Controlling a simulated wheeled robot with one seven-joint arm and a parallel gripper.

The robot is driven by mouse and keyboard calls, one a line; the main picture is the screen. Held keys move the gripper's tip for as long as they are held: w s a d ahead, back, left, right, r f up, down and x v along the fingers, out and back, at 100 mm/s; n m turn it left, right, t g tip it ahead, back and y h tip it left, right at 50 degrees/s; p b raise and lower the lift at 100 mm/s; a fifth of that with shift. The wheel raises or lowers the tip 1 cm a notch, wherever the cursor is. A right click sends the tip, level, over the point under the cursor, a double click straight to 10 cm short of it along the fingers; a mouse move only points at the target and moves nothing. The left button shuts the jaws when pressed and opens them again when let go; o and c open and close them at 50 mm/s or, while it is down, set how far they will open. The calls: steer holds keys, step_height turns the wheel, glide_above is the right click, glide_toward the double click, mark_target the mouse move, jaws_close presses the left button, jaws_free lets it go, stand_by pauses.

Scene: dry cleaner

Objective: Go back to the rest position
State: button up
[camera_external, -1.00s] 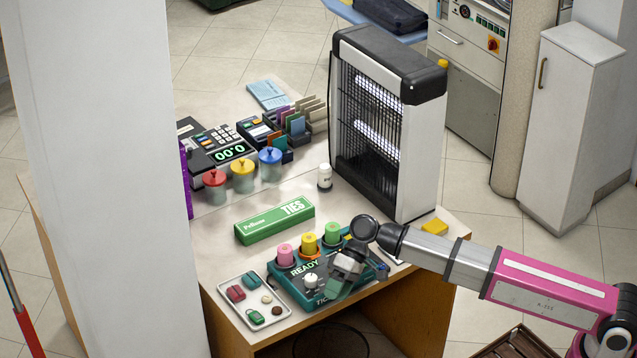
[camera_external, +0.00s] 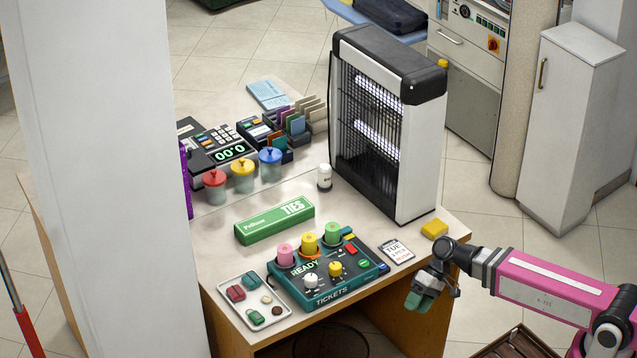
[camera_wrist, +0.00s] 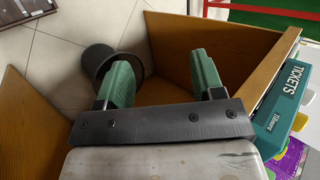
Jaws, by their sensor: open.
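My gripper (camera_external: 420,297) is open and empty in the external view. It hangs just off the front right edge of the counter (camera_external: 440,262), below the level of its top. In the wrist view my gripper (camera_wrist: 160,85) shows two green fingers held well apart, with floor and wooden panels beyond them. The teal ticket machine (camera_external: 335,292) stands on the counter to the left of my gripper and apart from it. Its side marked TICKETS (camera_wrist: 275,120) also shows at the right of the wrist view.
A yellow sponge (camera_external: 434,229) and a small date card (camera_external: 396,251) lie near the counter's right edge. A tall insect-killer lamp (camera_external: 385,130) stands behind them. A brown slatted crate (camera_external: 515,345) sits on the floor below my arm. Floor to the right is open.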

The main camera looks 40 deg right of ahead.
steer(key=d+f+t+h, duration=0.1)
steer(key=d+f+h, duration=0.3)
steer(key=d, duration=0.9)
steer(key=w+d+f+m+t+h, duration=0.1)
steer(key=d+f+h, duration=0.3)
steer(key=d+f, duration=0.5)
steer(key=d, duration=0.4)
steer(key=shift+f+h, duration=0.3)
steer(key=shift+f, duration=0.1)
steer(key=shift+w+a, duration=0.1)
